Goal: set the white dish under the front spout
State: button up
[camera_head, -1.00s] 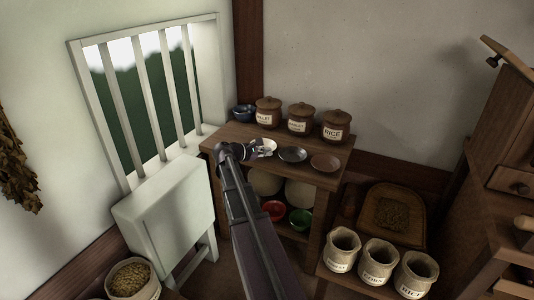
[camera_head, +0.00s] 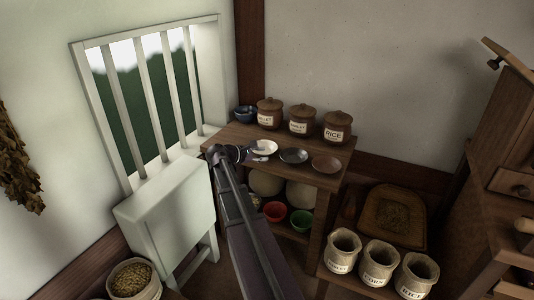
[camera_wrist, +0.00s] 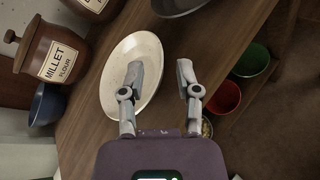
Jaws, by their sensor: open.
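The white dish (camera_head: 265,147) lies on top of the wooden shelf unit, left of a dark grey dish and a brown dish. It also shows in the wrist view (camera_wrist: 131,75) as a speckled off-white plate. My gripper (camera_wrist: 160,72) is open and empty. In the wrist view its left finger overlaps the dish and its right finger is beyond the rim, over the shelf edge. In the head view my gripper (camera_head: 258,155) is at the near left side of the dish, partly hidden by my arm. I cannot tell whether a finger touches the dish. No spout can be made out.
A dark grey dish (camera_head: 293,156) and a brown dish (camera_head: 326,163) lie to the right. Lidded jars, one the millet jar (camera_head: 269,113), and a blue bowl (camera_head: 244,114) stand behind. Red (camera_head: 275,211) and green (camera_head: 301,220) bowls sit on the lower shelf. A barred window is at left.

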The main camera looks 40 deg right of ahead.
jog(key=p+v, duration=0.3)
jog(key=v, duration=0.8)
jog(key=shift+w+f, duration=0.15)
jog(key=shift+w, duration=0.05)
dwell(0.4)
jog(key=s+a+f+m+y, duration=0.3)
jog(key=s+a+f+y, duration=0.1)
jog(key=a, duration=0.6)
jog(key=s+a+f+m+t+y, duration=0.1)
jog(key=s+a+f+m+y, duration=0.2)
jog(key=a, duration=0.8)
jog(key=s+a+f+m+t+y, duration=0.1)
jog(key=s+a+f+y, duration=0.4)
jog(key=a, duration=0.5)
jog(key=shift+s+a+f+m+y, duration=0.3)
jog(key=shift+s+f+m+y, duration=0.05)
jog(key=shift+s+m+y, duration=0.6)
jog(key=c, duration=0.3)
jog(key=shift+c, duration=0.2)
